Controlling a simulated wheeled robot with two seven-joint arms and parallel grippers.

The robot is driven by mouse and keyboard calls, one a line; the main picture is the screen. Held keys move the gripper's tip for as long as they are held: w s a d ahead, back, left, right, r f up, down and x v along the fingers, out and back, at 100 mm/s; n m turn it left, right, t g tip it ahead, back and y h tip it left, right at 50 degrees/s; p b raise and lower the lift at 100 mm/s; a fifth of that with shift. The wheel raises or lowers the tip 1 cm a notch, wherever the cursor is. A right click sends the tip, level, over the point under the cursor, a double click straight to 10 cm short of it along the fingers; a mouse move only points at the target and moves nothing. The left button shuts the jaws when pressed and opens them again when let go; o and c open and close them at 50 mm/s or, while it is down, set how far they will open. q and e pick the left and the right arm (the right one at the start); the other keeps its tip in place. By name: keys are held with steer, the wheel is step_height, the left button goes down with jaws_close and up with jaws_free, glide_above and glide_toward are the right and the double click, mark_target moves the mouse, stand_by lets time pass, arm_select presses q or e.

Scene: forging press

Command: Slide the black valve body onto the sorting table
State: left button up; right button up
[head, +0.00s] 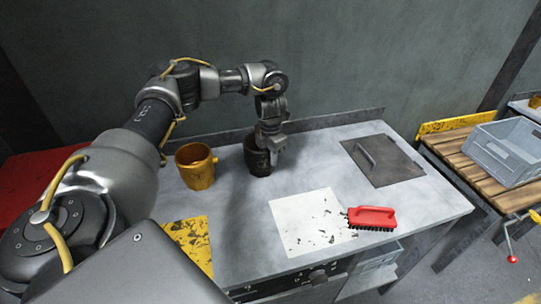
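The black valve body (259,165) stands upright on the grey metal table (240,222), near its back edge. My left gripper (270,146) points down at its rim from above, on the right side, and hides part of its top. One finger shows in front of the rim; whether the fingers are closed on it I cannot tell. A yellow-orange valve body (196,168) stands just left of the black one, with a small gap. Which surface is the sorting table is not marked. My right gripper is not in view.
A white stained sheet (300,225) and a red brush (371,217) lie at the front. A dark plate with a handle (383,160) lies at the right. A slatted wooden table (470,165) with a grey crate (505,150) stands further right. A low ledge runs behind.

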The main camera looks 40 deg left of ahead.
arm_select(q)
jaws_close()
stand_by(1.2)
